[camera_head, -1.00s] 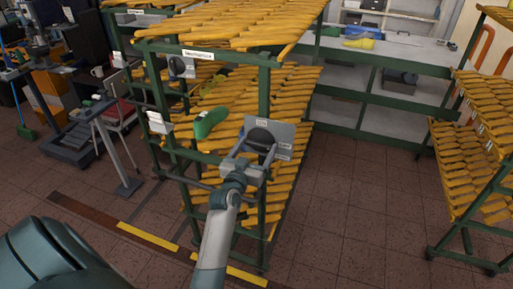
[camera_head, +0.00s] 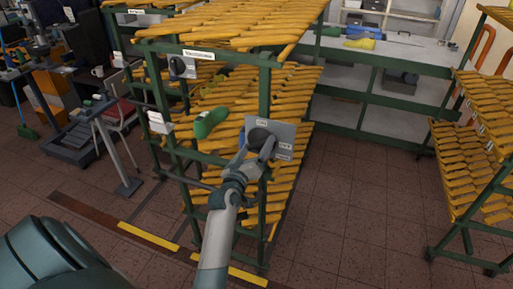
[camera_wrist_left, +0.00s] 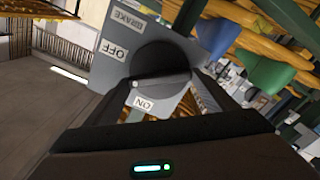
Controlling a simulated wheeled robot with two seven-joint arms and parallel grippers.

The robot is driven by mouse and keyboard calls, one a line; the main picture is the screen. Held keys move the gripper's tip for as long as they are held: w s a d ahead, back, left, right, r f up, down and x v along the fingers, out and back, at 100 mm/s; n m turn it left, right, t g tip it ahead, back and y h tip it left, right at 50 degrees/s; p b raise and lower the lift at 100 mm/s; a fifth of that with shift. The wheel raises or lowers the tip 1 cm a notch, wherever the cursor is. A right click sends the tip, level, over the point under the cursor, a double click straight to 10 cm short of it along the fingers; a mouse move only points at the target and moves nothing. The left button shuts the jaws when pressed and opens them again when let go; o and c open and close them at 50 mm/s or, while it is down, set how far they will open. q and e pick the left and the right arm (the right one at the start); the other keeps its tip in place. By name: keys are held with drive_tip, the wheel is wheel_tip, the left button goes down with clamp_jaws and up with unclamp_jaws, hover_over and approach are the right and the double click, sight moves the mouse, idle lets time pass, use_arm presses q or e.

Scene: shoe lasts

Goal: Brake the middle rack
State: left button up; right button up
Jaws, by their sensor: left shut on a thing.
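The rack (camera_head: 264,95) in the middle of the head view has green posts and yellow shoe lasts on its shelves. A grey brake plate (camera_head: 283,135) with a dark round knob (camera_head: 257,136) is on its near post. My left gripper (camera_head: 258,147) is shut on the knob, one finger on each side. In the left wrist view the plate (camera_wrist_left: 102,72) reads BRAKE, OFF and ON, upside down. The knob (camera_wrist_left: 165,62) there has a white dot between the OFF and ON labels. My right gripper is out of view.
Another rack (camera_head: 478,150) with yellow lasts stands at the right. A green shoe last (camera_head: 210,121) sits among the yellow ones. A grey stand (camera_head: 115,150) is at the left. Tiled floor is free between the middle and right racks.

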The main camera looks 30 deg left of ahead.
use_arm(q)
drive_tip(key=n, duration=0.5)
drive_tip(key=shift+f+n, duration=0.15)
drive_tip(key=shift+n, duration=0.15)
drive_tip(key=n, duration=0.5)
drive_tip(key=shift+a+f, duration=0.1)
drive_tip(key=shift+n, duration=0.3)
drive_tip(key=o, duration=1)
drive_tip(key=shift+o, duration=0.2)
